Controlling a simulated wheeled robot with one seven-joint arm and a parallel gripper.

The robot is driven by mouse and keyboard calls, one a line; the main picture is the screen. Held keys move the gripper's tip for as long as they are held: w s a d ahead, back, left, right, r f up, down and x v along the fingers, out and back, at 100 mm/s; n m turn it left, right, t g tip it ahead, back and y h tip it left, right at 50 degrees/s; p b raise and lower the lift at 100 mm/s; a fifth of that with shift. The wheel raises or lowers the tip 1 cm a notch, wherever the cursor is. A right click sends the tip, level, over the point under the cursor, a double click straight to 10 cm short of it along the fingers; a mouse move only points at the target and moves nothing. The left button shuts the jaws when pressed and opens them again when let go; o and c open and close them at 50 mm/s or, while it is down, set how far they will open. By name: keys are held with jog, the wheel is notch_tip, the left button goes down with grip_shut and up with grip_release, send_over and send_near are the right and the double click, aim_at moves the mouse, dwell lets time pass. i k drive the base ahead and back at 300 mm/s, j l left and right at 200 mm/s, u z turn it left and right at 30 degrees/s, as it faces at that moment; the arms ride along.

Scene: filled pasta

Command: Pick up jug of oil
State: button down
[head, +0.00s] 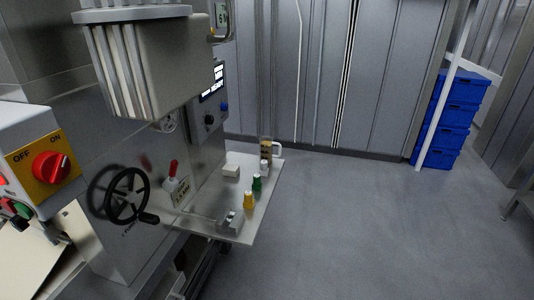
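A small jug with a pale handle and amber-brown contents, which looks like the jug of oil (266,149), stands upright at the far end of a metal side shelf (215,205). It is small in the head view, and bottles in front partly hide its lower part. My gripper is not in the head view.
A white-capped bottle (264,167), a green bottle (257,184), a yellow bottle (249,200), a white block (231,171) and a grey metal object (230,221) are on the shelf. A machine with a black handwheel (127,196) stands left. Open floor (370,230) lies right; blue crates (445,120) stand far right.

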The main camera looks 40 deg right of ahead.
aim_at(270, 151)
jog(key=i+l+z, duration=0.45)
jog(key=i+l, duration=1.55)
jog(key=i, duration=0.1)
